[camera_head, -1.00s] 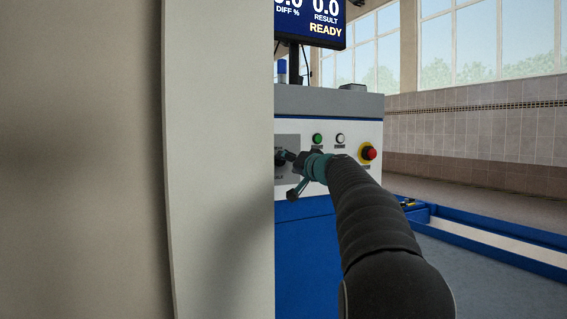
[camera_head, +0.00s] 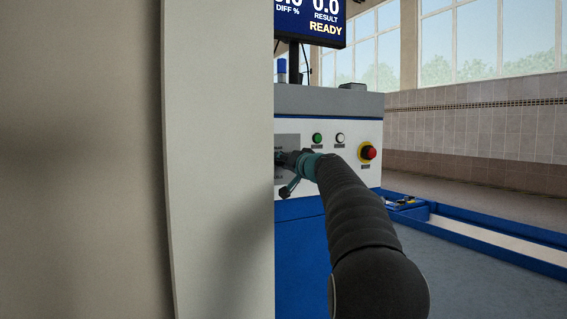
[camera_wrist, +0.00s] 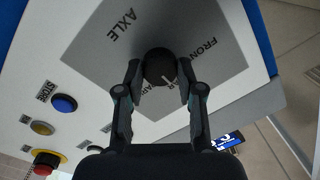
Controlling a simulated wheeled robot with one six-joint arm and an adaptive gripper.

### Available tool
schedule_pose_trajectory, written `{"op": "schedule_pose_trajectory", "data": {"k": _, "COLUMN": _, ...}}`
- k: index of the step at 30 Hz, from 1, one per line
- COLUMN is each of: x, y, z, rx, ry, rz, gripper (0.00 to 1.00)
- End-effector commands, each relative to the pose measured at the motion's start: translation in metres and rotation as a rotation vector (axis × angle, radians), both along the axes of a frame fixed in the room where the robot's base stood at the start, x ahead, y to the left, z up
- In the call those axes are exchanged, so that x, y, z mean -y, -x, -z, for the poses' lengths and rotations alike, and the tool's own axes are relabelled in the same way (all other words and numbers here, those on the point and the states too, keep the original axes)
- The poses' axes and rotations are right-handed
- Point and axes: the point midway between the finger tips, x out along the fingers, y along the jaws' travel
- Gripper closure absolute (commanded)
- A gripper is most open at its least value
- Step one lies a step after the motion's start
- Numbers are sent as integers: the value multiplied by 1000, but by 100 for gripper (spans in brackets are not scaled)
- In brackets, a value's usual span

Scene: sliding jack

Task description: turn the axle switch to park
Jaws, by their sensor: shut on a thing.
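The axle switch (camera_wrist: 158,60) is a round dark knob on a grey plate (camera_wrist: 95,65) marked AXLE and FRONT, in the middle of the wrist view. Its white pointer line slants down and right in that view, toward lettering partly covered by my gripper. My gripper (camera_wrist: 160,76) is shut on the knob, one finger on each side. In the head view my gripper (camera_head: 289,162) is at the left of the cabinet's front panel. There the knob is hidden by the gripper and a pale upright surface.
The cabinet (camera_head: 330,102) has a green button (camera_head: 317,138), a white button (camera_head: 340,138) and a red emergency stop (camera_head: 369,152) right of my gripper. A monitor (camera_head: 314,20) reads READY. A pale surface (camera_head: 218,160) blocks the head view's left. Blue floor rails (camera_head: 490,240) lie right.

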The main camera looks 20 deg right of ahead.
Motion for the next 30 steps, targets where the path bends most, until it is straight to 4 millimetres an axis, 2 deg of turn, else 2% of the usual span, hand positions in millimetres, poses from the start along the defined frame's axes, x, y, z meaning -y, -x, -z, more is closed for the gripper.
{"op": "schedule_pose_trajectory", "data": {"k": 8, "x": 0, "y": 0, "z": 1, "rx": -2, "ry": -42, "rz": 0, "gripper": 98}}
{"op": "schedule_pose_trajectory", "data": {"k": 13, "x": 0, "y": 0, "z": 2, "rx": -5, "ry": -132, "rz": 1, "gripper": 98}}
{"op": "schedule_pose_trajectory", "data": {"k": 30, "x": -1, "y": 0, "z": 1, "rx": -23, "ry": -649, "rz": 0, "gripper": 98}}
